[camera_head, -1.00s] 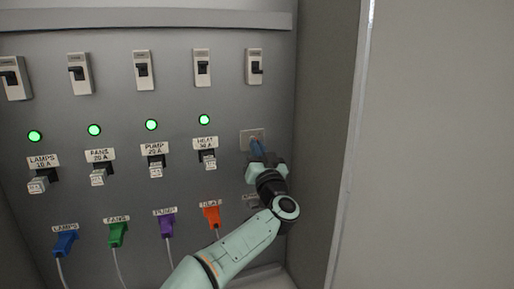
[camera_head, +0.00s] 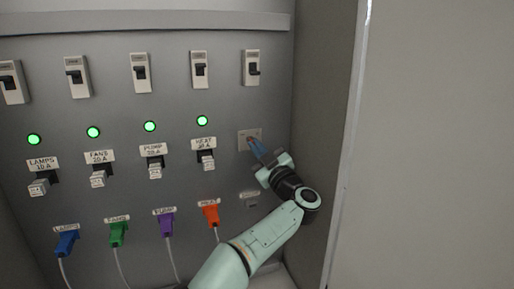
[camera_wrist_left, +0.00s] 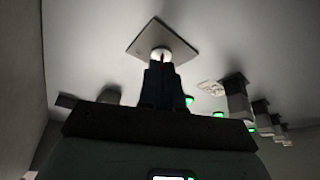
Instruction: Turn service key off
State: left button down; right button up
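The service key's pale square plate (camera_head: 243,134) is on the grey panel, right of the HEAT light. My right gripper is not in view.
Several breaker switches (camera_head: 140,72) line the top, above green lit lamps (camera_head: 150,126) and labelled switches. Coloured plugs with cables, including an orange one (camera_head: 211,213), hang below. A cabinet side wall (camera_head: 330,150) stands close on the right.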

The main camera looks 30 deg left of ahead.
pick_arm(q)
jog(key=shift+n, duration=0.3)
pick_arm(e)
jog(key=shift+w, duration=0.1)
pick_arm(q)
jog(key=c, duration=1.3)
grip_release()
jog(key=shift+b+v, duration=2.1)
jog(key=shift+v, duration=4.6)
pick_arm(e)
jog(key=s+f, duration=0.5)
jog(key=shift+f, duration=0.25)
pick_arm(q)
jog(key=shift+w, duration=0.1)
